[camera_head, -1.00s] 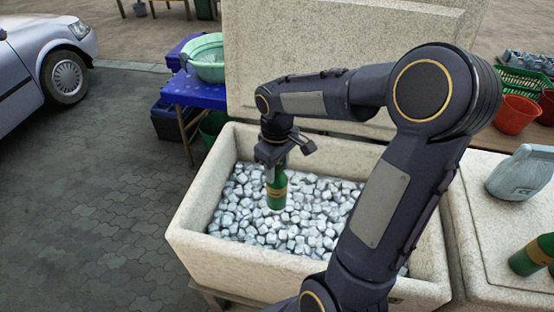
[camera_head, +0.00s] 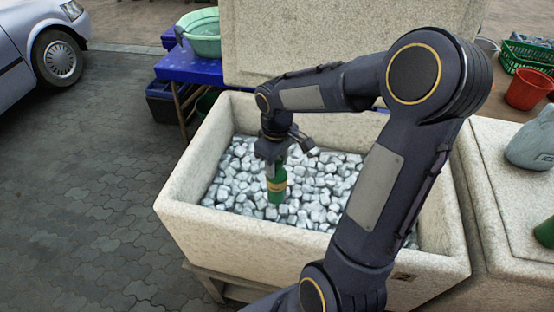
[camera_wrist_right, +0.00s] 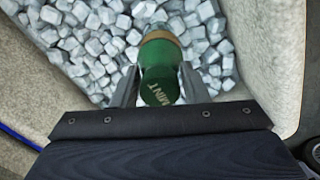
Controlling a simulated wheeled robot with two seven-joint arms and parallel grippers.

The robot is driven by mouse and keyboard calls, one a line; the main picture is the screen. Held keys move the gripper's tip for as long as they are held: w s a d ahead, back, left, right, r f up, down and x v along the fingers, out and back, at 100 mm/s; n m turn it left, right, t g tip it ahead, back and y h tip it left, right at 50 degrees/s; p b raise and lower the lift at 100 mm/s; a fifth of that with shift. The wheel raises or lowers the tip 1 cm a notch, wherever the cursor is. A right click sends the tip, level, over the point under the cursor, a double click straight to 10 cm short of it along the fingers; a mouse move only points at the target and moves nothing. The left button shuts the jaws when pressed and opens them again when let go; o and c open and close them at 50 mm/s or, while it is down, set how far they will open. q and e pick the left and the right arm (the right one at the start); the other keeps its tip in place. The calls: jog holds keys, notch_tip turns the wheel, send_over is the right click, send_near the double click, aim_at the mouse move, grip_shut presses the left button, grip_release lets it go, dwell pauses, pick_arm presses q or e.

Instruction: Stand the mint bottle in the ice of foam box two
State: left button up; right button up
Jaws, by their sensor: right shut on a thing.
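The mint bottle (camera_head: 277,187) is green with a tan band and stands about upright at the ice in the open foam box (camera_head: 200,237). Its lower end meets the ice cubes (camera_head: 318,190); how deep it sits is hard to tell. My right gripper (camera_head: 273,157) is above and shut on its upper part. In the right wrist view, the bottle (camera_wrist_right: 160,68) shows the word MINT between the fingers of my right gripper (camera_wrist_right: 158,92), with ice around it. My left gripper is not in view.
The box's raised pale lid (camera_head: 330,40) stands behind it. A closed pale box (camera_head: 500,205) at the right bears a grey jug (camera_head: 533,140) and a green bottle (camera_head: 545,232). A blue table with a green basin (camera_head: 203,35) is behind left.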

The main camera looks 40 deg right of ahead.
jog(key=shift+f+b, duration=2.5)
jog(key=shift+f, duration=1.15)
jog(key=shift+f+b, duration=0.45)
jog(key=shift+f, duration=0.15)
jog(key=o, duration=1.1)
jog(key=shift+r, duration=0.1)
jog(key=shift+c, duration=0.2)
jog(key=shift+o, duration=0.2)
jog(key=o, duration=0.4)
jog(key=shift+o, duration=0.2)
